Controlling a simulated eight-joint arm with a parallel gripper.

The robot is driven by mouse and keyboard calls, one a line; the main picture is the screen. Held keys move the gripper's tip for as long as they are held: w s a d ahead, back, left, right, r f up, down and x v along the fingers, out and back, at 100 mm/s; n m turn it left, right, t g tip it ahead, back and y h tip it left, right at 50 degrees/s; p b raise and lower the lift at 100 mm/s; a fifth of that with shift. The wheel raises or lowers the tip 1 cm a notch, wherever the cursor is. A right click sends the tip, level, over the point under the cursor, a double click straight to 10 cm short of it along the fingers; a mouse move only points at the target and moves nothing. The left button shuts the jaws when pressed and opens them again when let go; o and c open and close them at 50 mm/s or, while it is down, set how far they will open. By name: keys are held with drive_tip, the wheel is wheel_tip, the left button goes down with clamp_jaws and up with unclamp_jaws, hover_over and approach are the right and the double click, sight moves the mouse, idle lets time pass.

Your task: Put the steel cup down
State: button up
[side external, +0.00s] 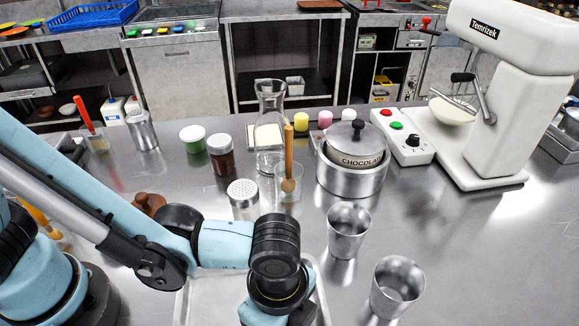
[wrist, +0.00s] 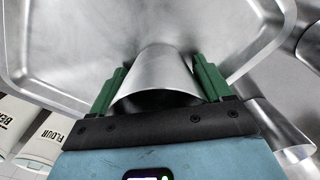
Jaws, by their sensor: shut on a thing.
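In the wrist view, my gripper (wrist: 159,68) is shut on a steel cup (wrist: 155,77), with a green finger on each side of it. The cup is over the metal tray (wrist: 60,62); I cannot tell if its far end touches the tray. In the side view the tray's rim (side external: 183,302) shows beneath my wrist. The fingers and the held cup are hidden or cut off there at the bottom edge.
Two more steel cups, a nearer one (side external: 397,286) and a farther one (side external: 348,229), stand right of the tray. A shaker (side external: 243,199), a glass with a wooden tool (side external: 288,190) and a chocolate pot (side external: 352,165) stand behind.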

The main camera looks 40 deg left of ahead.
drive_tip(key=shift+f, duration=0.1)
drive_tip(key=o, duration=1)
wheel_tip(320, 180, up, 12)
drive_tip(key=w+a+n+t, duration=0.2)
drive_tip(key=a+n, duration=0.4)
drive_tip(key=a, duration=0.3)
drive_tip(key=w+a+n+t, duration=0.2)
drive_tip(key=w+a+n, duration=0.2)
drive_tip(key=a, duration=0.6)
drive_tip(key=w+a+r+n+t, duration=0.1)
drive_tip(key=w+a+n+t, duration=0.2)
drive_tip(key=a+n, duration=0.5)
drive_tip(key=shift+w+a+r, duration=0.1)
drive_tip(key=shift+w+a, duration=0.15)
drive_tip(key=shift+a, duration=0.4)
